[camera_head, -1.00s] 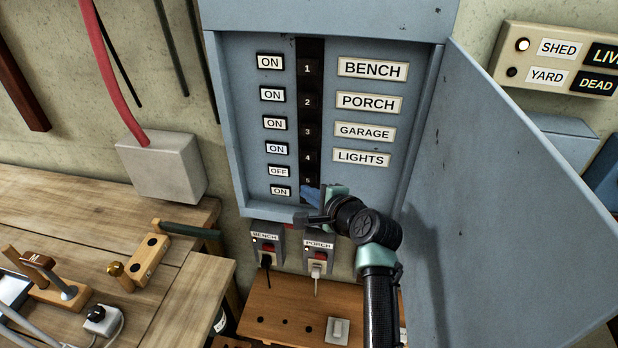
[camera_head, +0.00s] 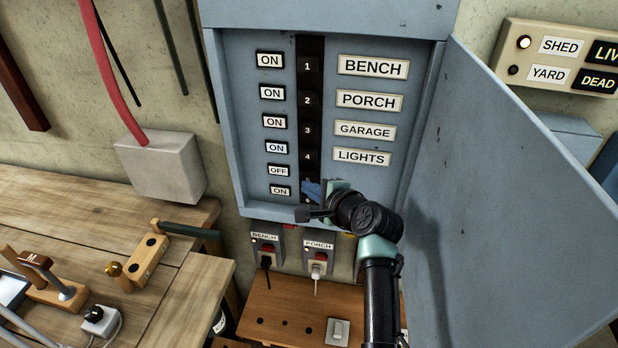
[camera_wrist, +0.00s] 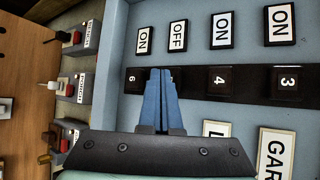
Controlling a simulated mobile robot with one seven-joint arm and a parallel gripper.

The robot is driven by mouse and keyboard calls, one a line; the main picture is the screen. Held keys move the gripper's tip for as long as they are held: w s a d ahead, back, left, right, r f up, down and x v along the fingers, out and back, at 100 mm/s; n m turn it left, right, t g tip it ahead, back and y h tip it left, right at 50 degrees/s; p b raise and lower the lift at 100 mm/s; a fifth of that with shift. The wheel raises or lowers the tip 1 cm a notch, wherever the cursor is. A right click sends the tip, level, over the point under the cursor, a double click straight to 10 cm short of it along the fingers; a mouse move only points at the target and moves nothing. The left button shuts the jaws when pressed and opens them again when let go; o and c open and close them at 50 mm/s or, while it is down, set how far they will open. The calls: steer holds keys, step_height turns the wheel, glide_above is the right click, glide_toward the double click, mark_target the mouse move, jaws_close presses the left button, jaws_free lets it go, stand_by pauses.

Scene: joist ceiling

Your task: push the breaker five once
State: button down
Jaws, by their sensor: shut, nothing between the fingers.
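The open grey breaker panel (camera_head: 427,120) has a black strip of numbered breakers. Breaker 4 (camera_head: 308,157) is clear in the head view and also shows in the wrist view (camera_wrist: 219,80). Breaker five is hidden behind my fingertips. The fifth state label, OFF (camera_head: 279,171), also shows in the wrist view (camera_wrist: 178,35). My gripper (camera_head: 309,188) is shut and empty, its blue fingers together over the strip between 4 and breaker 6 (camera_wrist: 133,77). I cannot tell whether the tips touch the breaker.
The other visible state labels read ON. The open panel door (camera_head: 500,200) stands right of my arm. Below the panel are BENCH (camera_head: 265,245) and PORCH (camera_head: 318,250) sockets with plugs. A wooden workbench (camera_head: 80,205) lies at left.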

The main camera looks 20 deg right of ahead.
steer(key=shift+w+d+b, duration=0.15)
steer(key=shift+w+b, duration=0.15)
steer(key=shift+s, duration=0.1)
stand_by(0.4)
steer(key=shift+s+a+p, duration=0.5)
steer(key=shift+s+p, duration=0.2)
steer(key=shift+p, duration=0.35)
steer(key=s+a+p, duration=0.3)
steer(key=s+p, duration=0.2)
steer(key=shift+a, duration=0.2)
stand_by(0.4)
